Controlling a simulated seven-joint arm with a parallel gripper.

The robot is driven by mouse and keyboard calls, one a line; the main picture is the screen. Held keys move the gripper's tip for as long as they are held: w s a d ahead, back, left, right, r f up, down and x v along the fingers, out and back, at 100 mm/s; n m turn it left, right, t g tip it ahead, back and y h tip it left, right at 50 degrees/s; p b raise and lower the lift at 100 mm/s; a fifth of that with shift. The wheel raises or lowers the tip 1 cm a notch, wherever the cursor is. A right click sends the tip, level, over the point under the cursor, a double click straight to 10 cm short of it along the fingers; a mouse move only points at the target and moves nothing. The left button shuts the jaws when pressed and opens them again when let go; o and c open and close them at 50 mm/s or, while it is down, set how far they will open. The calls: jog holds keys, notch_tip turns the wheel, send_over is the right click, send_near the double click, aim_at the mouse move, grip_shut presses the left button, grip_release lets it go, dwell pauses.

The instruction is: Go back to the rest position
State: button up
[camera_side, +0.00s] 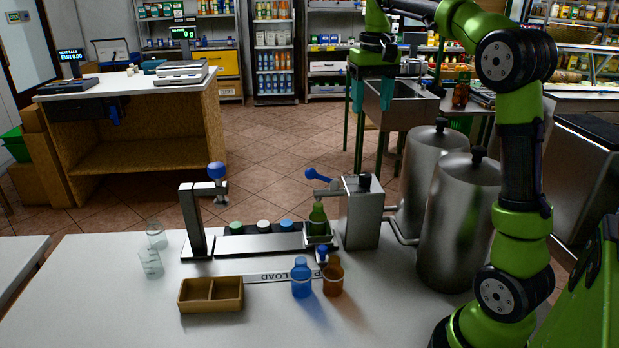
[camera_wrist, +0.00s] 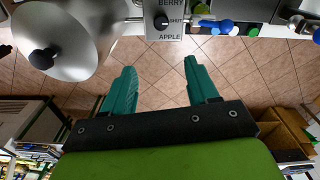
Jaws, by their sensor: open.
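My gripper (camera_side: 372,92) is raised high at the upper right of the side view, well above and behind the work table. Its teal fingers are spread apart, and the wrist view (camera_wrist: 162,92) shows nothing between them but tiled floor. My green arm rises from the right of the table. On the table, a green bottle (camera_side: 318,222) stands at the metal dispenser (camera_side: 362,212). A blue bottle (camera_side: 301,278) and an amber container (camera_side: 333,276) stand in front, near the LOAD strip (camera_side: 265,276).
Two steel tanks (camera_side: 455,225) stand beside my arm; one also shows in the wrist view (camera_wrist: 70,40). A wooden two-part tray (camera_side: 210,308) and two clear beakers (camera_side: 150,263) are on the left. A capping stand (camera_side: 193,220) rises behind them. The table's front left is clear.

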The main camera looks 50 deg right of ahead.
jog(key=s+a+f+n+t+y, duration=0.1)
jog(key=s+a+f+t, duration=0.2)
jog(key=a, duration=0.8)
jog(key=s+a+f+n+t+y, duration=0.1)
jog(key=s+a+f+n+t, duration=0.1)
jog(key=s+a+f+t, duration=0.2)
jog(key=s+a+f, duration=0.3)
jog(key=s+a, duration=0.2)
jog(key=a, duration=0.2)
jog(key=shift+s, duration=0.25)
